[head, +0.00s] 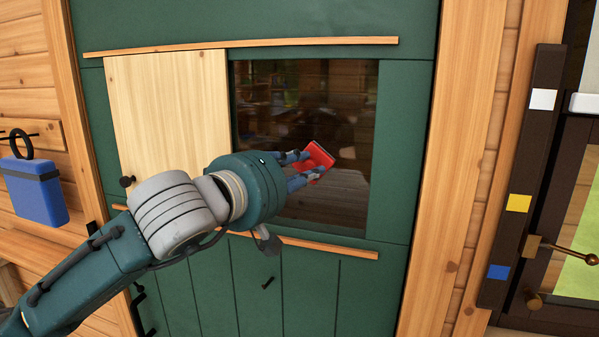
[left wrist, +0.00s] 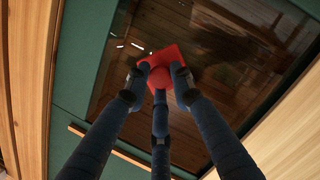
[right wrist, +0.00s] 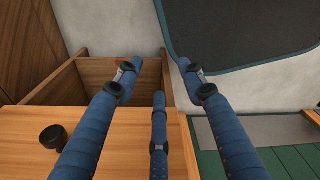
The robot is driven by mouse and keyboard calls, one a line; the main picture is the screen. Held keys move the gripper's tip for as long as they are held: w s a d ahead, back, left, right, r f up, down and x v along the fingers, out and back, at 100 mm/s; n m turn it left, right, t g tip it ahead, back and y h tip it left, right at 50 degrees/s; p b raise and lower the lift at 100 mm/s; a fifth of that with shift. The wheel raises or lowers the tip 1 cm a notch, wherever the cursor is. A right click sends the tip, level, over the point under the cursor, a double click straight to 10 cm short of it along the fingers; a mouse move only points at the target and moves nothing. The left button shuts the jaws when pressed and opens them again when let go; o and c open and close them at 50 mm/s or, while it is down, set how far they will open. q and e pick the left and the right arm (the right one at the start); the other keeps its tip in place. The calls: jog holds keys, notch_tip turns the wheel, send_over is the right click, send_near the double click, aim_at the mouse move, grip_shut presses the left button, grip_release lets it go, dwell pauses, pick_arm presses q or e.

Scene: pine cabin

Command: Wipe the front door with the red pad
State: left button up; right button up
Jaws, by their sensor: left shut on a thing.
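The front door (head: 405,120) is dark green with a dark glass window (head: 300,100) and a pale wooden panel (head: 165,110) slid beside the glass. My left gripper (head: 305,168) is shut on the red pad (head: 320,156) in front of the window's lower middle. The left wrist view shows the pad (left wrist: 172,57) between the fingertips, over the glass (left wrist: 230,60). I cannot tell whether the pad touches the glass. My right gripper (right wrist: 157,75) shows only in the right wrist view, with its fingers apart and nothing between them.
Wooden rails (head: 240,45) cross the door above and below the window. A blue padlock-like box (head: 35,190) hangs at the left. A dark strip with coloured squares (head: 520,200) and a brass handle (head: 565,250) are at the right. A wooden box (right wrist: 100,80) is near my right gripper.

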pick_arm(q)
jog(key=shift+w+a+b, duration=0.2)
jog(key=shift+a+b, duration=0.05)
jog(key=shift+b, duration=2)
jog(key=shift+s, duration=0.1)
jog(key=shift+s+a+f+b, duration=0.15)
jog(key=shift+s+a+b, duration=0.05)
jog(key=shift+s+b, duration=0.35)
jog(key=shift+s+a+b, duration=0.2)
jog(key=shift+s+b, duration=0.1)
jog(key=shift+s, duration=0.4)
jog(key=shift+s+a+b, duration=0.25)
jog(key=shift+s+b, duration=0.1)
jog(key=shift+s, duration=0.35)
jog(key=shift+s+a+b, duration=0.2)
jog(key=shift+s+b, duration=0.1)
jog(key=shift+s, duration=0.4)
